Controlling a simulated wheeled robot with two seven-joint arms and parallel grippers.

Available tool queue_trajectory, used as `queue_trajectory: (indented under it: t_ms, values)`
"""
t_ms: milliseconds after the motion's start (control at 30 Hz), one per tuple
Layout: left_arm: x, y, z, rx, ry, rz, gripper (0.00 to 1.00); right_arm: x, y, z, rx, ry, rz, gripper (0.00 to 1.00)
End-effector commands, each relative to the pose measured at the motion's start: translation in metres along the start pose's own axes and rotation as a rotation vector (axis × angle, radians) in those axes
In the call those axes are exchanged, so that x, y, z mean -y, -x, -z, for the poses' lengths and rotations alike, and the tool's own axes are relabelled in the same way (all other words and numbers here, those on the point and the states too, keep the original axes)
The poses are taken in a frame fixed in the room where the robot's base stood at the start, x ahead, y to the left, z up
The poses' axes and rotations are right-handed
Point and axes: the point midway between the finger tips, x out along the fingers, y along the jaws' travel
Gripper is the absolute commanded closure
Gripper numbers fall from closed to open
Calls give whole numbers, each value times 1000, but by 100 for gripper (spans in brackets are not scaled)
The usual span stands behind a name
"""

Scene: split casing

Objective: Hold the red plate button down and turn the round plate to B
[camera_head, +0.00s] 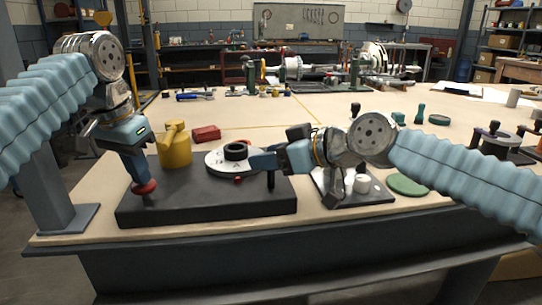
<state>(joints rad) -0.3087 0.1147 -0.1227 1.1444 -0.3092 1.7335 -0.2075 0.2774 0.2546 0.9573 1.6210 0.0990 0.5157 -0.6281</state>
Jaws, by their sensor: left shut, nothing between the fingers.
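The dark grey casing base (205,206) lies near the table's front edge. The red plate button (144,188) is a round red cap on a dark stem at its left. My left gripper (140,178) points down with its shut fingertips at the top of the button, apparently touching it. How far the button is pressed cannot be told. The round plate (216,164) is pale grey with a black ring (236,152) on top and a small red mark at its front. My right gripper (260,162) is at the plate's right edge, above a dark upright post (270,181); its fingertips are unclear. Letters are unreadable.
A grey plate with white cylinders (362,184) and a green disc (407,185) lie right of the base. The table's middle is mostly clear.

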Motion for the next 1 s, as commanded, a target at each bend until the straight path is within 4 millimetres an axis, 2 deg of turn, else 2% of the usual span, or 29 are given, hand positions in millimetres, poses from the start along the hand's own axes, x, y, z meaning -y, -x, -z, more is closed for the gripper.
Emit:
queue_trajectory:
  t_ms: [33,133,567,1000]
  values:
    - [0,-1,0,1,0,0,100,0,0,0,0,0,0,68]
    - [0,-1,0,1,0,0,100,0,0,0,0,0,0,81]
    - [0,-1,0,2,0,0,100,-1,-1,-1,3,36,98,81]
    - [0,-1,0,2,0,0,100,0,-1,0,-2,184,455,81]
